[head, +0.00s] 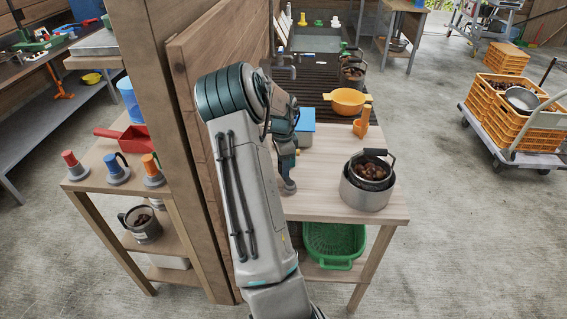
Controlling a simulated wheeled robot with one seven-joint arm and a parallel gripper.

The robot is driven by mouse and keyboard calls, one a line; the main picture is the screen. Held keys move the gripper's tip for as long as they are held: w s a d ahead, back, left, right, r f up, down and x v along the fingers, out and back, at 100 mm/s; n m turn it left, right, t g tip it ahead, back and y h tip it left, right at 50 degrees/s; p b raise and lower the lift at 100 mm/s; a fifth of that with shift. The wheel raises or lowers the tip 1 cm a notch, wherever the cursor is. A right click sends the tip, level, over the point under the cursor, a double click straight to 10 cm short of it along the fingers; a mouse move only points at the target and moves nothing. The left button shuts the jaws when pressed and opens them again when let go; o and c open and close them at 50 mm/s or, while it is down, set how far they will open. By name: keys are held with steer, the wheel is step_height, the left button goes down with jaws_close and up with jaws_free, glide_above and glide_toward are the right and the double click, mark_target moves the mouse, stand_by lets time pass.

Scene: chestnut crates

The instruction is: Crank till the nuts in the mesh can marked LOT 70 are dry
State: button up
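A dark can of brown nuts (369,171) with a raised handle sits inside a steel pot (366,196) on the right of the wooden table. More dark cans with nuts (352,74) stand on the dark slatted rack at the back. Another can of nuts (142,224) is on the left shelf. No LOT 70 marking is readable on any can, and I cannot make out a crank. My gripper (288,181) is over the left part of the table, left of the pot and apart from it. Its fingers are too unclear to tell their opening.
A wooden post (178,120) stands close left of my arm. A green basket (334,241) is below. The tabletop between gripper and pot is clear.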

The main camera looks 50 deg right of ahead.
steer(key=shift+r, duration=0.1)
step_height(320, 180, up, 14)
steer(key=shift+w+f+b, duration=0.15)
steer(key=shift+f+b, duration=0.05)
steer(key=shift+b, duration=0.1)
stand_by(0.7)
